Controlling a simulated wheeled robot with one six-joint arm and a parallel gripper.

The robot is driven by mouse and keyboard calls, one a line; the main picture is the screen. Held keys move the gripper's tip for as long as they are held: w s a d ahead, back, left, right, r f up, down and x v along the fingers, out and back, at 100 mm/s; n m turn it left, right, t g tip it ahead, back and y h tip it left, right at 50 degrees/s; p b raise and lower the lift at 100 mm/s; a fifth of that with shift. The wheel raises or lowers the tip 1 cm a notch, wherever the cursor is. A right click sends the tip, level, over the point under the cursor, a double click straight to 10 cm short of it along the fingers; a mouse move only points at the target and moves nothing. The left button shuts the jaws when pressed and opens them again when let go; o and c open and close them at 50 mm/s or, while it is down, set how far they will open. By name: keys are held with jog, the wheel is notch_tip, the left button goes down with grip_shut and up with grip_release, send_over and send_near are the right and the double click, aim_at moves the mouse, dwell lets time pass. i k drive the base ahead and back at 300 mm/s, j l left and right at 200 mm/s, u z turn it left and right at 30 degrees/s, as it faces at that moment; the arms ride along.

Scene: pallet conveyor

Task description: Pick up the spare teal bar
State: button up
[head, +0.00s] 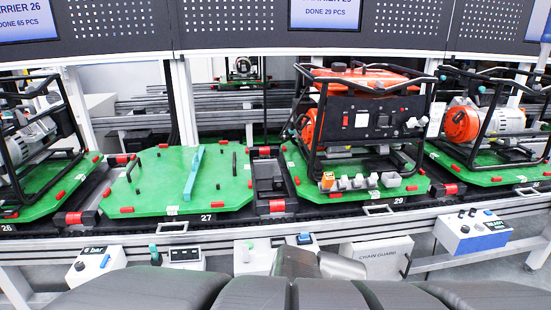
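The teal bar (194,172) lies on the green pallet marked 27 (150,190), a little right of the pallet's middle. It is long and thin and points roughly away from me, with its near end by the pallet's front edge. Nothing covers it. My gripper is not in view; dark parts at the bottom edge seem to be my own body.
An orange and black generator (362,115) in a tube frame stands on pallet 29, right of pallet 27. Framed machines stand at far left and far right (490,120). Control boxes (473,230) line the conveyor's front. A dark perforated panel (230,25) hangs above.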

aim_at(196, 165)
jog(key=u, duration=0.85)
jog(key=i, duration=0.05)
